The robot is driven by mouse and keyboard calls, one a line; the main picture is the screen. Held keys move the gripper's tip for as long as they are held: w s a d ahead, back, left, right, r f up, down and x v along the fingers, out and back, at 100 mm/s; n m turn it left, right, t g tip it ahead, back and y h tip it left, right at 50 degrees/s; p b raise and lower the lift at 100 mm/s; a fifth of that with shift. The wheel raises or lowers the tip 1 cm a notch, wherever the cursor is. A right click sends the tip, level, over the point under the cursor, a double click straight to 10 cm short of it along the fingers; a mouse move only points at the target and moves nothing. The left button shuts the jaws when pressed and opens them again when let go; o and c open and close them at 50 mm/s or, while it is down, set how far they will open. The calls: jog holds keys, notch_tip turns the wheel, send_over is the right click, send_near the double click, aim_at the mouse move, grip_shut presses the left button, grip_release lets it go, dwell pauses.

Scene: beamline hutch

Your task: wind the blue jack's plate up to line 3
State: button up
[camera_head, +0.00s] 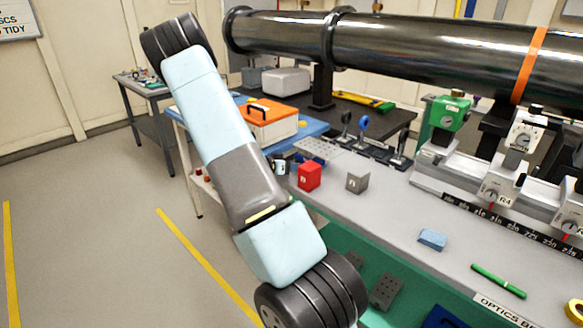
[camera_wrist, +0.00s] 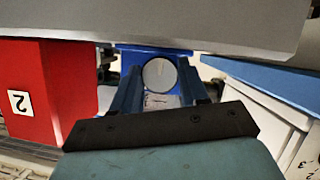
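In the wrist view a blue body (camera_wrist: 130,56) with a round grey knob (camera_wrist: 158,74) on its face is straight ahead; it looks like the blue jack. The two dark blue fingers of my gripper (camera_wrist: 157,88) reach toward it, one on each side of the knob. The fingers are apart, but I cannot tell whether they touch the knob. A pale grey slab (camera_wrist: 150,22) crosses the top of the wrist view, close to the camera; I cannot tell if it is the jack's plate. No line markings can be read. In the head view I cannot make out the jack or my gripper.
A red block (camera_wrist: 70,85) marked 2 is close on the left in the wrist view; a red block (camera_head: 309,177) and grey block (camera_head: 357,181) stand on the bench (camera_head: 385,215). An orange-lidded box (camera_head: 270,122) stands behind. A black pipe (camera_head: 420,45) runs above. Blue sponge (camera_head: 433,239) and green pen (camera_head: 498,281) lie right.

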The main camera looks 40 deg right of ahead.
jog(key=c, duration=0.5)
jog(key=shift+s+m+t, duration=0.1)
jog(key=shift+m+t, duration=1.4)
jog(key=shift+m, duration=0.5)
jog(key=o, duration=1.1)
jog(key=shift+c, duration=0.2)
jog(key=v, duration=1.3)
jog(key=shift+s+a, duration=0.15)
jog(key=shift+a, duration=0.15)
